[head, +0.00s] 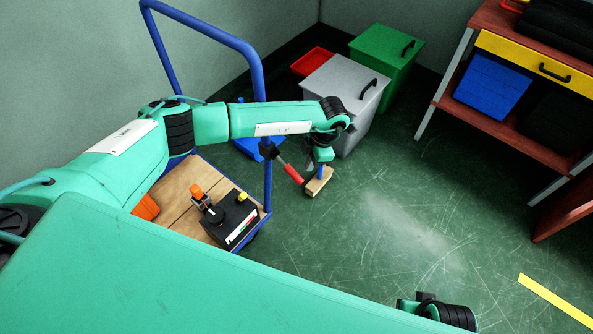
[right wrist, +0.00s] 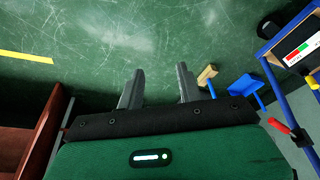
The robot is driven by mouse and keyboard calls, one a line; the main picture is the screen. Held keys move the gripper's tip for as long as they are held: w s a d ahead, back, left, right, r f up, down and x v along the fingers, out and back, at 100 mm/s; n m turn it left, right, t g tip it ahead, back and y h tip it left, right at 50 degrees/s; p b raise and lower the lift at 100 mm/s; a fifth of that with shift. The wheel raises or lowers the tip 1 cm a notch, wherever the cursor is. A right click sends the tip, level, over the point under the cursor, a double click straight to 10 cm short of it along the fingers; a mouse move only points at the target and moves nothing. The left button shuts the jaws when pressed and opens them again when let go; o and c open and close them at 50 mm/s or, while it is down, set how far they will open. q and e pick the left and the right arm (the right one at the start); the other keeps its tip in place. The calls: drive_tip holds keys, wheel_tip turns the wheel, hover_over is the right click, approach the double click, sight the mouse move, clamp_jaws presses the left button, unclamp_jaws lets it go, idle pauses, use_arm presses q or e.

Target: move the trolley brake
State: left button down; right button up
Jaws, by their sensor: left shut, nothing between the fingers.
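The trolley (head: 177,187) has a blue tube frame and a wooden deck, at the left of the head view. A lever with a red grip (head: 291,173), which looks like the brake, sticks out from a dark clamp on its right post; the grip also shows in the right wrist view (right wrist: 279,126). My left gripper (head: 321,158) is shut and empty, pointing down just right of the red grip; I cannot tell whether they touch. Its fingertips are hard to make out. My right gripper (right wrist: 158,82) is open and empty, away from the trolley above the floor.
A black device with an orange lever (head: 228,215) sits on the deck. A wooden block with a blue handle (head: 317,183) is beside the left gripper. A grey bin (head: 345,95), green bin (head: 385,55) and workbench (head: 510,150) stand behind.

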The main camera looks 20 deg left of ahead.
use_arm(q)
drive_tip(key=v, duration=1.3)
drive_tip(key=shift+r+p, duration=0.35)
drive_tip(key=shift+r, duration=0.05)
use_arm(e)
drive_tip(key=v, duration=0.3)
drive_tip(key=w+v, duration=0.1)
drive_tip(key=v, duration=0.1)
drive_tip(key=shift+r, duration=0.55)
use_arm(q)
drive_tip(key=shift+d, duration=0.1)
